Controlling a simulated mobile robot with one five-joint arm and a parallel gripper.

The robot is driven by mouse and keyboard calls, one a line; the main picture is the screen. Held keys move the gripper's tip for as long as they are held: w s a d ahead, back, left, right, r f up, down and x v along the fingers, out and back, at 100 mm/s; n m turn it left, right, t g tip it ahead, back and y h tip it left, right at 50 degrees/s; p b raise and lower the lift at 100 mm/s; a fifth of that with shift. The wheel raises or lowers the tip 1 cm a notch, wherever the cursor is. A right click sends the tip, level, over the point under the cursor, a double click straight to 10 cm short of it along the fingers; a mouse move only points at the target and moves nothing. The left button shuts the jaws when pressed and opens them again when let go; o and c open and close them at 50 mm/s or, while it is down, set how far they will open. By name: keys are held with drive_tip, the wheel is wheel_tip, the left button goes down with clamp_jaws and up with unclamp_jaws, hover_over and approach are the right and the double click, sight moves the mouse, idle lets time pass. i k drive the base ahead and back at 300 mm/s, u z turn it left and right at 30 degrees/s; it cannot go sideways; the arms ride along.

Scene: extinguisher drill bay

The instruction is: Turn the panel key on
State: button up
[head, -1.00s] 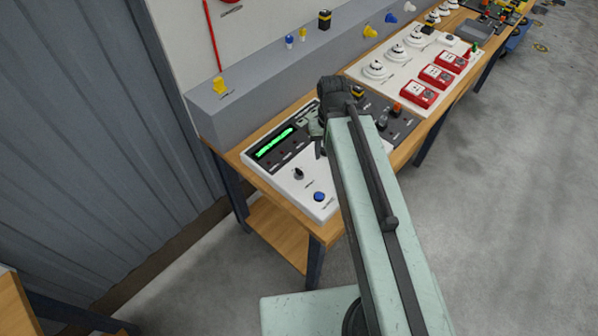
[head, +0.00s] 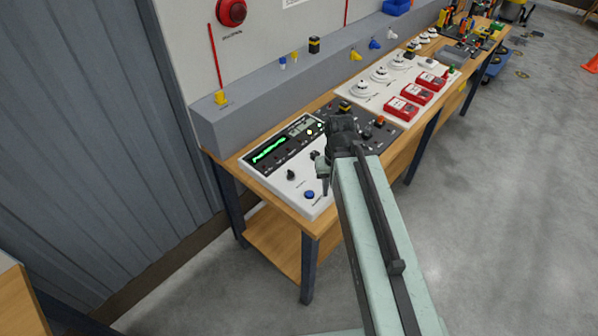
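A white control panel (head: 270,182) with a lit green display (head: 268,149) lies on the near end of the workbench. A black knob (head: 291,175) and a blue button (head: 309,194) are on its front part. A small dark part (head: 315,155) shows farther right, close to my gripper; I cannot tell whether it or the knob is the key. My gripper (head: 322,180) points down over the panel's right side. My arm and the dark wrist hide part of the panel, and the finger gap is not clear.
A dark panel (head: 378,133) with small controls adjoins on the right. Beyond it, a white board carries round detectors (head: 361,89) and red boxes (head: 400,109). A grey raised ledge (head: 240,118) runs behind. Open concrete floor (head: 500,190) lies right.

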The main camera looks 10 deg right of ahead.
sight(290, 174)
drive_tip(key=z, duration=0.85)
drive_tip(key=k, duration=1.05)
drive_tip(key=u, duration=1.8)
drive_tip(key=i, duration=0.95)
